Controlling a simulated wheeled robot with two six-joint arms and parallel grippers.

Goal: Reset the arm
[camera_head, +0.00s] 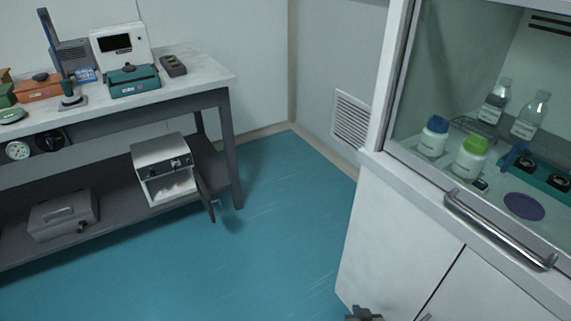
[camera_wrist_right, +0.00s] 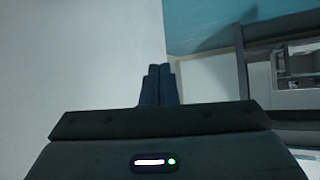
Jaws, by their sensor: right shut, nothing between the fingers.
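My right gripper (camera_wrist_right: 158,85) is shut and empty in the right wrist view, with its two dark fingers together against a pale surface. In the head view only a small dark part of the right gripper (camera_head: 364,314) shows at the bottom edge, in front of the white cabinet (camera_head: 385,235). It holds nothing. My left gripper is not in view.
A fume hood (camera_head: 425,160) with bottles stands at the right, with a metal handle (camera_head: 498,232) along its front. A table (camera_head: 190,90) with instruments and a lower shelf is at the left. A small white oven (camera_head: 160,152) on the shelf has its door open. The blue floor (camera_head: 270,230) between is clear.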

